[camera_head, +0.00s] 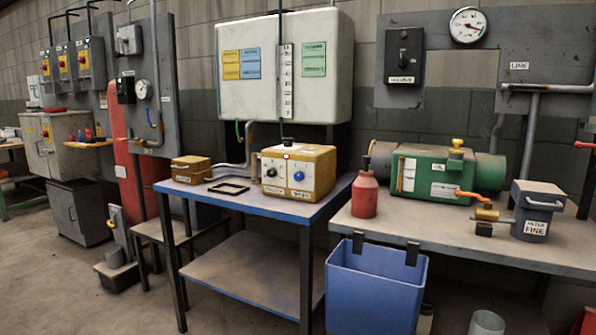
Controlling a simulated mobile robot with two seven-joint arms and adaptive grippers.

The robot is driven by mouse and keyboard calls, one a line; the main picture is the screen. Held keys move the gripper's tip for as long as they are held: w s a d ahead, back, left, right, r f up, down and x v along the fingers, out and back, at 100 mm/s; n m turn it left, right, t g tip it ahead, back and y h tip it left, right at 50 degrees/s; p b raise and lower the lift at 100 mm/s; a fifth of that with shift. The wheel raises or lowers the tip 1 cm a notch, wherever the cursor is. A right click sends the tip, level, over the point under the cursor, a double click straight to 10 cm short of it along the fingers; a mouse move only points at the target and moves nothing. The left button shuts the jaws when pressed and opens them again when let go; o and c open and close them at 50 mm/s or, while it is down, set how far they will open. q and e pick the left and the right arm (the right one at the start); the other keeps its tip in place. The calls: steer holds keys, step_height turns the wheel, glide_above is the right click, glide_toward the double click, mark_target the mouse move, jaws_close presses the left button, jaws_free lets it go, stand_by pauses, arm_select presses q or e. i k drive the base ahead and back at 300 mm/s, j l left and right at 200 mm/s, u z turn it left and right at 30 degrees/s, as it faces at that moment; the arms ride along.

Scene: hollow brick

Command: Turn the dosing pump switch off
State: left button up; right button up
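A yellow box-shaped unit (308,169), which looks like the dosing pump, stands on the blue-edged table (250,206) in the middle. Neither of my grippers is in view.
A black frame (228,188) and a small yellow box (191,168) lie left of the unit. Right are a red bottle (364,193), green machine (430,174) and hanging blue bin (372,290). A black rotary switch (404,55) is on the wall panel. Floor at left front is clear.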

mark_target(288, 142)
steer(key=j+z, duration=0.1)
steer(key=z, duration=0.7)
steer(key=j+z, duration=0.9)
steer(key=j, duration=0.15)
